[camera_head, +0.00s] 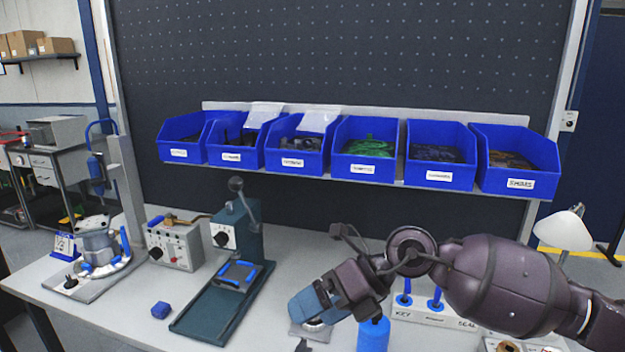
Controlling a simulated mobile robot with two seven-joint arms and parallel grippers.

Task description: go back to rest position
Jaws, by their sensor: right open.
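My right arm comes in from the right, and my right gripper (316,302) hangs over the front right part of the workbench (130,310). It points left and down. Its jaws are open, and I see nothing held between them. A round metal part on a light plate (305,330) shows just below the gripper, partly hidden by it. A blue cylinder (373,335) stands just right of the gripper. I cannot tell whether the gripper touches either. My left gripper is not in view.
Blue bins (440,175) line a rail behind the bench. A green press (236,245), a grey control box (175,246) and a fixture holding a machined housing (97,240) stand at left. A lamp (562,228) stands at right.

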